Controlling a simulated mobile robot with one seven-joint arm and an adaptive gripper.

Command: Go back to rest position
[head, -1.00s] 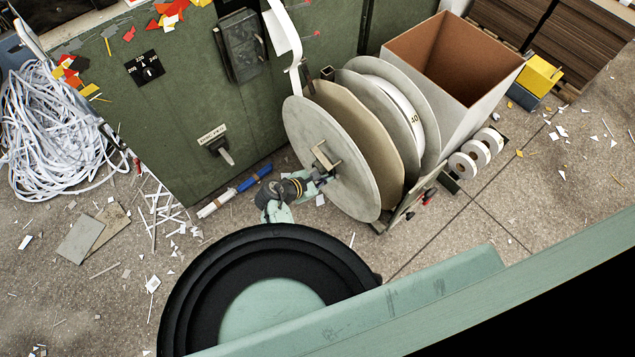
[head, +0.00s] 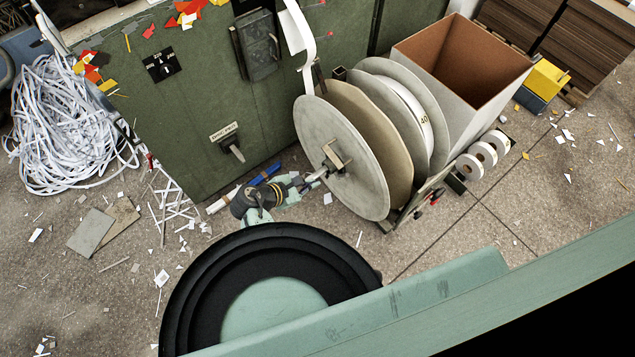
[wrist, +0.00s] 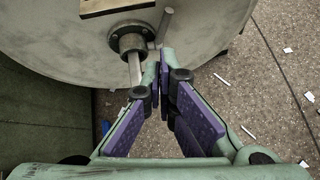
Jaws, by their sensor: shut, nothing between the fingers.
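My gripper (head: 308,183) is at the near side of the large grey reel flange (head: 330,125), close to its hub. In the wrist view my gripper (wrist: 163,65) has its purple-padded fingers closed together at the tips, with nothing between them. The hub and metal shaft (wrist: 134,65) of the reel lie just left of and beyond the fingertips. Whether the tips touch the shaft is unclear.
A green machine cabinet (head: 200,110) stands behind my arm on the left. A grey bin (head: 440,70) and several white tape rolls (head: 483,153) are at right. Tangled white strips (head: 65,125) lie at far left. Floor at lower left is mostly open, with scraps.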

